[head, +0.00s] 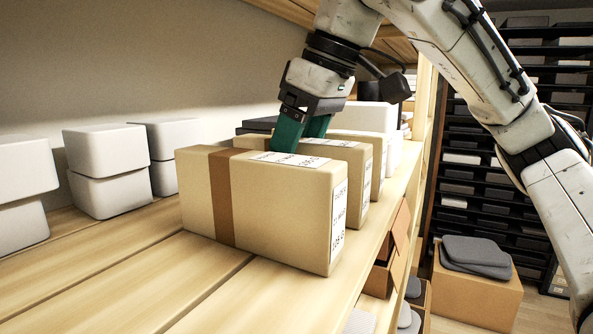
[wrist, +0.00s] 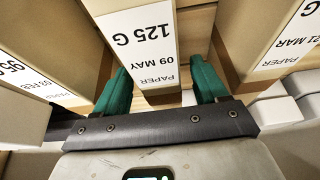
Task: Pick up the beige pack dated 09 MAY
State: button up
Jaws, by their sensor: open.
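The beige pack dated 09 MAY (wrist: 150,50) stands between my gripper's two green fingers (wrist: 159,68) in the wrist view; its white label also reads PAPER and 125 G. One finger is on each side of it, and I cannot tell whether either touches. In the head view my gripper (head: 300,138) points down, open, at the second pack (head: 346,153) in the row, which appears to be the same one. Its lower part and much of its front are hidden by the nearest pack. The fingertips are partly hidden there too.
The nearest beige pack (head: 270,205) has a brown tape band. In the wrist view, packs dated 03 FEB (wrist: 40,60) and 21 MAR (wrist: 255,40) flank the middle one closely. White containers (head: 105,170) line the wall. The wooden shelf (head: 100,275) is clear at front left.

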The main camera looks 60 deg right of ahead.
jog(key=shift+x, duration=0.9)
jog(key=shift+r, duration=0.1)
jog(key=c, duration=1.3)
